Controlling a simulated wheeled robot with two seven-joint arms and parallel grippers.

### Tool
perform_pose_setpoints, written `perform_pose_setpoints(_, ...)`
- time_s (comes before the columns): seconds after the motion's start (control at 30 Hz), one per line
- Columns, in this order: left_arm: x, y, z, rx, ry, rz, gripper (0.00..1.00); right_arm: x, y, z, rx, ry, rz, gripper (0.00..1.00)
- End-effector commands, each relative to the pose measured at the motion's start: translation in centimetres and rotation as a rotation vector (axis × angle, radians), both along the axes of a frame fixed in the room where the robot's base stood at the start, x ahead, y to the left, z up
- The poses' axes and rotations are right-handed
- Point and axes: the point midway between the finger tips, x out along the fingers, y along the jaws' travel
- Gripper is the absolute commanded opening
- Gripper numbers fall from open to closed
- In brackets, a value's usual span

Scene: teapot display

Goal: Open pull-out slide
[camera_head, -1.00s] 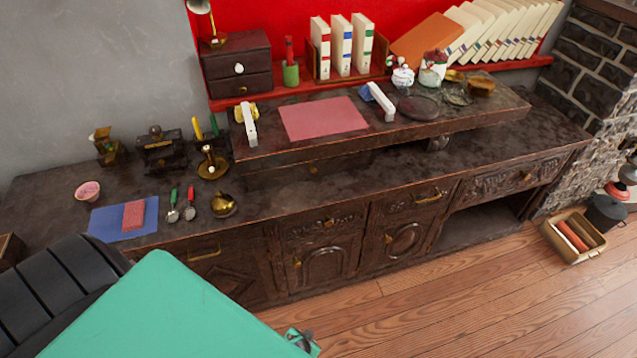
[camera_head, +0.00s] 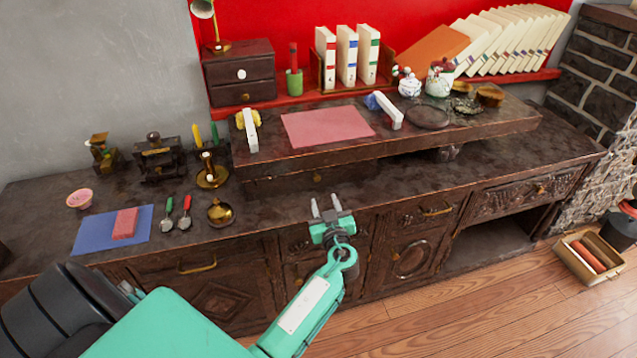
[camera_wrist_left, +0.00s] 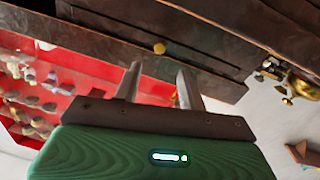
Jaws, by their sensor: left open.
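A dark wooden front with a small round brass knob, which looks like the pull-out slide (camera_head: 283,184), sits under the raised shelf of the sideboard. It appears shut. Its knob (camera_head: 317,177) also shows in the left wrist view (camera_wrist_left: 159,48), ahead of the gap between my fingertips. My left gripper (camera_head: 326,201) is open and empty, at the sideboard's front edge, nearer to me than the knob and apart from it. Its two metal fingers also show in the left wrist view (camera_wrist_left: 159,70). My right gripper is in neither view.
The raised shelf (camera_head: 390,150) overhangs the slide. On the worktop left of the gripper are a brass pot (camera_head: 220,213), two scoops (camera_head: 175,215) and a blue mat (camera_head: 95,235). The worktop right of the gripper is clear. Drawers with brass handles (camera_head: 437,210) are below.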

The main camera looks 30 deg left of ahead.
Motion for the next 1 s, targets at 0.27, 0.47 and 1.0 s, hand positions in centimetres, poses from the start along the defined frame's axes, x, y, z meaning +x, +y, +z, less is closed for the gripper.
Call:
perform_pose_setpoints(0.27, 4.2, 4.3, 0.2, 0.002, 0.002, 0.001, 0.41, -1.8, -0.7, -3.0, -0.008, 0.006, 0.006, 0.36)
perform_pose_setpoints(0.47, 5.9, 5.9, 0.1, 0.001, 0.002, 0.000, 0.41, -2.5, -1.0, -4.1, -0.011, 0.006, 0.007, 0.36)
perform_pose_setpoints(1.0, 6.3, 6.4, -0.1, 0.000, 0.003, 0.000, 0.16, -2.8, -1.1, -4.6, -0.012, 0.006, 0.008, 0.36)
